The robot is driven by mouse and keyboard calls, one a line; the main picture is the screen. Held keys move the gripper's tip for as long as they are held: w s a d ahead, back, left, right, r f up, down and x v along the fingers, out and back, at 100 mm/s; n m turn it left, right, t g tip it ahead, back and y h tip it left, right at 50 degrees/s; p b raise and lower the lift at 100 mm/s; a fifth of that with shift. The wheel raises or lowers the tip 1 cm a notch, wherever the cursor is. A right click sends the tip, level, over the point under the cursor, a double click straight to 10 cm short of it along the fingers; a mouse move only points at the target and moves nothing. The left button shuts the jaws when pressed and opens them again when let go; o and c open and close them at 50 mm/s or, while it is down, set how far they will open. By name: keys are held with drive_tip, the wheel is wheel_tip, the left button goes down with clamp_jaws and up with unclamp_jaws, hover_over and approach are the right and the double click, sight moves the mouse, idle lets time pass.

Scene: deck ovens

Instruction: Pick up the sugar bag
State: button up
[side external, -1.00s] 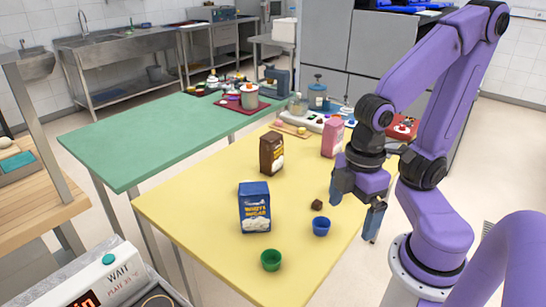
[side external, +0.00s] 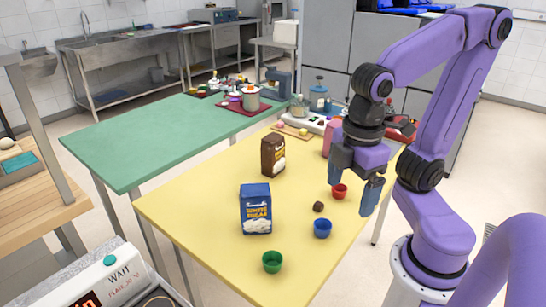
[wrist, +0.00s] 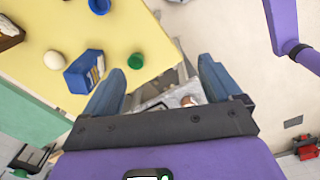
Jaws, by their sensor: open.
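The sugar bag (side external: 256,209), blue with a white sugar picture on its front, stands upright on the yellow table (side external: 190,215) in the side view. It also shows in the wrist view (wrist: 80,75), left of my fingers. My gripper (side external: 353,194) is open and empty, above the right part of the table and to the right of the bag, apart from it. In the wrist view both fingers of my gripper (wrist: 160,68) are spread, with no object held between them.
A green cup (side external: 272,262), a blue cup (side external: 322,228), a small brown lump (side external: 318,207) and a red cup (side external: 339,191) stand near the bag. A brown bag (side external: 272,155) is behind it. A cream ball (wrist: 53,60) lies beside the bag. The table's left part is clear.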

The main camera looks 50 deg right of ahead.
drive_tip(key=w+d+n+h, duration=0.2)
drive_tip(key=w+d+h, duration=0.3)
drive_tip(key=w, duration=0.8)
drive_tip(key=w+d+n+h, duration=0.1)
drive_tip(key=w+d+h, duration=0.2)
drive_tip(key=w+h, duration=0.7)
drive_tip(key=w+d+n+h, duration=0.2)
drive_tip(key=w+d+h, duration=0.15)
drive_tip(key=w, duration=1.35)
approach(273, 141)
drive_tip(key=shift+t+y, duration=0.35)
drive_tip(key=shift+t, duration=0.05)
drive_tip(key=a, duration=0.3)
drive_tip(key=a+f, duration=0.1)
drive_tip(key=a, duration=0.1)
drive_tip(key=shift+w, duration=0.35)
drive_tip(key=shift+d+f, duration=0.1)
drive_tip(key=shift+d, duration=0.15)
drive_tip(key=d, duration=1.1)
drive_tip(key=w+d, duration=0.1)
drive_tip(key=d, duration=0.4)
drive_tip(key=shift+d, duration=0.35)
clamp_jaws()
drive_tip(key=shift+r, duration=0.2)
